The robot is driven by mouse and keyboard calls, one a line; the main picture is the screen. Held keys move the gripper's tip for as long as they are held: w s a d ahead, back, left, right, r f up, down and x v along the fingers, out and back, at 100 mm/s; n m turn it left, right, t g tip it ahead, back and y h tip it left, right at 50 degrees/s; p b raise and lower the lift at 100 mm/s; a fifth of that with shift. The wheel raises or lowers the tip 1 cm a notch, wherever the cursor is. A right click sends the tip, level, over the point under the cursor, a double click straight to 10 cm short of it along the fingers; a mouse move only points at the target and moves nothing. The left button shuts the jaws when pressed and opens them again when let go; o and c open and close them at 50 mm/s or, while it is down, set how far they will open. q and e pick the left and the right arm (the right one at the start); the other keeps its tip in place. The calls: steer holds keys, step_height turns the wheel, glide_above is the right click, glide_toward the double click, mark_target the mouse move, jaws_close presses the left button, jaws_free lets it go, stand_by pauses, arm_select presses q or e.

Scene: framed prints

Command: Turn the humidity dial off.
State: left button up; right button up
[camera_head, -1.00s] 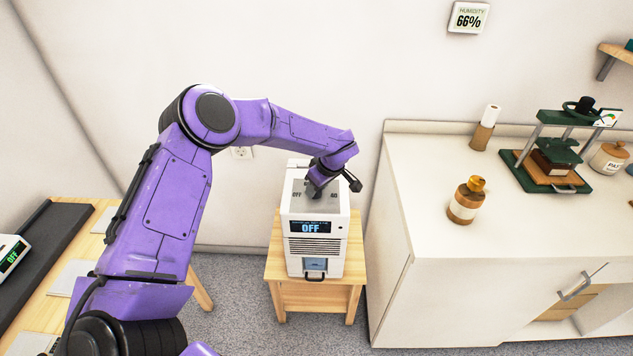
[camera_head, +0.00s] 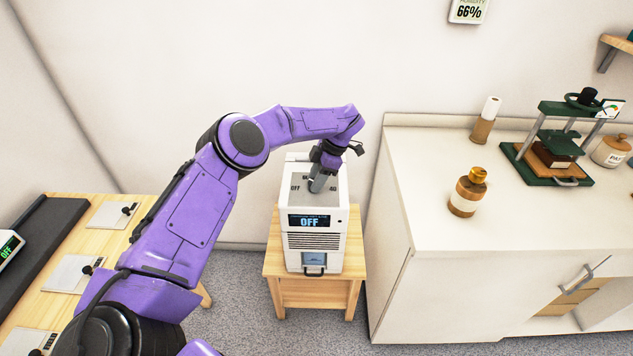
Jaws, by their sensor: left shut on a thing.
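The white humidity unit (camera_head: 334,250) stands on a small wooden stand. Its front display (camera_head: 309,222) reads OFF. Its grey top panel carries the marks OFF at the left and 40 at the right, with another mark at the back partly hidden. My left gripper (camera_head: 319,186) points down onto this panel from above and is shut on the humidity dial, which is mostly hidden by the fingers. A wall readout (camera_head: 468,12) shows 66%. My right gripper is not in view.
The wooden stand (camera_head: 314,290) sits against the wall. At right is a white counter (camera_head: 430,200) with a bottle (camera_head: 468,192), a press (camera_head: 551,145) and a jar (camera_head: 611,151). At left is a wooden table (camera_head: 121,242). Grey floor lies between.

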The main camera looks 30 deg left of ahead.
arm_select(q)
steer(key=n, duration=0.1)
steer(key=n+g+h+b, duration=0.1)
steer(key=n, duration=0.1)
steer(key=shift+f+n, duration=0.2)
steer(key=shift+n, duration=0.1)
steer(key=shift+a+r+n+h+b, duration=0.15)
steer(key=shift+n+h+b, duration=0.6)
steer(key=shift+n, duration=0.75)
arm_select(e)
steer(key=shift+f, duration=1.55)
arm_select(q)
steer(key=o, duration=1)
steer(key=shift+o, duration=0.2)
